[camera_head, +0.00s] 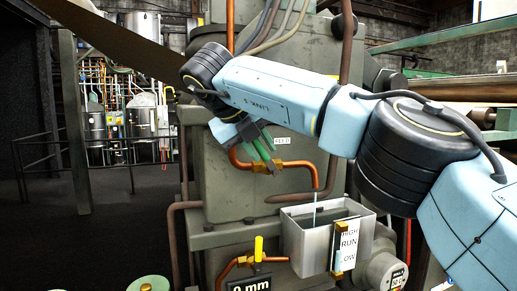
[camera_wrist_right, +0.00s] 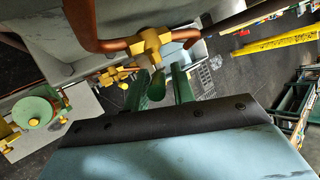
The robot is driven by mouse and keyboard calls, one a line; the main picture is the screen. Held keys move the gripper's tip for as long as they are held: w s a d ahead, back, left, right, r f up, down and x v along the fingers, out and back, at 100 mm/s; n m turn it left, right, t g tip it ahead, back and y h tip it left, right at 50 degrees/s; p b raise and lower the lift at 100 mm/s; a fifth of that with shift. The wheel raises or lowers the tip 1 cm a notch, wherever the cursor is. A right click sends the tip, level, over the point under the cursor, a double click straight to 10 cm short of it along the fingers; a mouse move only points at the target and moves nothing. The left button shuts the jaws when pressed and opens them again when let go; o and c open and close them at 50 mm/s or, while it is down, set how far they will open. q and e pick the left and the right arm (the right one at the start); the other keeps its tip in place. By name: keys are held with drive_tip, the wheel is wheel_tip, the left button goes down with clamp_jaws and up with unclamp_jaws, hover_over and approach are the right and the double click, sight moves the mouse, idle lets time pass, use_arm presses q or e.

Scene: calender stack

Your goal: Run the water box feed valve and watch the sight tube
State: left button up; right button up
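My right gripper (camera_head: 262,152) reaches in from the right to the feed valve (camera_head: 278,163) on the copper pipe below the FEED label (camera_head: 282,141). In the right wrist view, the gripper's two green fingers (camera_wrist_right: 167,88) stand apart. The brass valve body (camera_wrist_right: 150,43) lies just beyond them, with its rounded green handle between them, nearer the left finger. Contact cannot be told. A thin pale stream (camera_head: 314,203) hangs below the pipe's spout, over the grey water box (camera_head: 306,241). The sight tube (camera_head: 333,246) is beside a HIGH/RUN/LOW plate (camera_head: 349,240); its level is unclear. My left gripper is out of view.
The green machine body (camera_head: 232,185) stands close behind the pipework. A dark railing (camera_head: 65,137) and open floor lie to the left.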

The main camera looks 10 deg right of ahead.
drive_tip(key=shift+o, duration=1)
drive_tip(key=shift+f, duration=0.1)
drive_tip(key=shift+s+a, duration=0.1)
drive_tip(key=shift+a, duration=0.05)
drive_tip(key=p+v, duration=0.1)
drive_tip(key=v, duration=1.2)
drive_tip(key=shift+p, duration=0.3)
